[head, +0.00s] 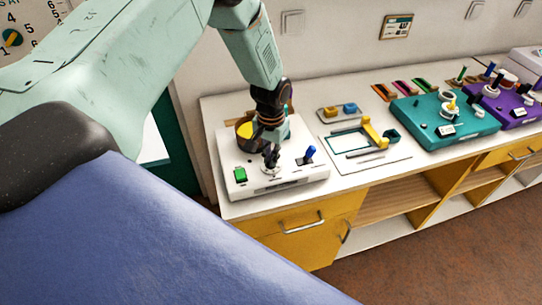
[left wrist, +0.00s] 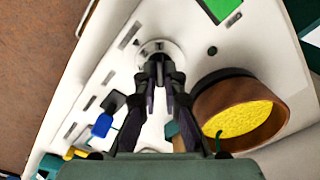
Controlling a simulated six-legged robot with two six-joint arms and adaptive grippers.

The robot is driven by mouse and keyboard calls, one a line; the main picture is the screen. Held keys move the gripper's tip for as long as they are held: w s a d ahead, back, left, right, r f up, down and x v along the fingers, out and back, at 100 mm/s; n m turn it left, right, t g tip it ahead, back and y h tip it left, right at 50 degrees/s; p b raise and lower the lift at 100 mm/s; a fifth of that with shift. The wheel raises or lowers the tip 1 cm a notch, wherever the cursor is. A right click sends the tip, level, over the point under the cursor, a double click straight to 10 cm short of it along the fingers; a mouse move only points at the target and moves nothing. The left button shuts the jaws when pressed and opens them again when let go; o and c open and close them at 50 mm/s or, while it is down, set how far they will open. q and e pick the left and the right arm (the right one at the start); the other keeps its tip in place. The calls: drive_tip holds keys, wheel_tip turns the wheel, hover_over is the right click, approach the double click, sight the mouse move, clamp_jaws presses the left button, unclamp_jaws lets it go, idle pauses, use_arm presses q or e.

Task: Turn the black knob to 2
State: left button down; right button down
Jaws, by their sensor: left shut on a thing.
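The white board (head: 222,150) stands at the left end of the counter, and it fills much of the left wrist view (left wrist: 110,60). My left gripper (head: 270,158) reaches down to it from above. In the left wrist view its fingertips (left wrist: 160,66) are closed together over a round white dial (left wrist: 150,47). The dial's edge also shows below the fingers in the head view (head: 269,171). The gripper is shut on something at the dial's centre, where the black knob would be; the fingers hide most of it. I cannot read the dial's marks or the knob's pointing direction. My right gripper is not in view.
A brown round container with yellow contents (left wrist: 240,110) stands close beside the fingers. A green switch (head: 240,175) and a blue lever (head: 309,153) are on the same board. Teal (head: 425,120) and purple (head: 509,107) boards stand farther right.

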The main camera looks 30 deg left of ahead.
use_arm(q)
drive_tip(key=shift+s+f+m, duration=0.1)
drive_tip(key=shift+s+m, duration=0.15)
drive_tip(key=shift+m, duration=0.15)
drive_tip(key=c, duration=1.5)
unclamp_jaws()
drive_tip(key=shift+o, duration=0.2)
drive_tip(key=shift+w, duration=0.1)
drive_tip(key=shift+w+r, duration=0.15)
drive_tip(key=shift+r, duration=0.4)
wheel_tip(320, 180, up, 11)
